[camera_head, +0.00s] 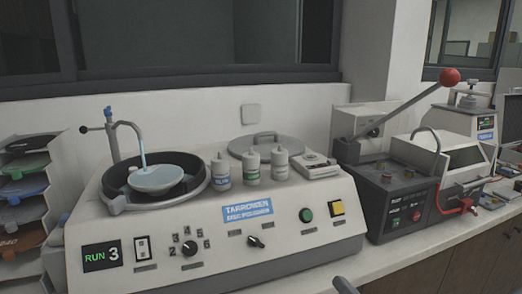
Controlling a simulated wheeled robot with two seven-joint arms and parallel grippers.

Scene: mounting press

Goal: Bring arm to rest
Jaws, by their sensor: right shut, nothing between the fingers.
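Only a small dark tip of my right gripper (345,286) shows at the bottom edge, in front of the counter and below the polisher. It looks shut and empty; most of it and my right arm are cut off by the frame. My left gripper is not in view.
The disc polisher (310,262) stands in front, its display reading RUN 3 and water running from a tap (133,128) onto a pale bowl-like disc (157,180). White bottles (251,165) stand on it. Right is a dark machine (388,205) with a red-knobbed lever (408,104) raised. Shelves (22,200) stand left.

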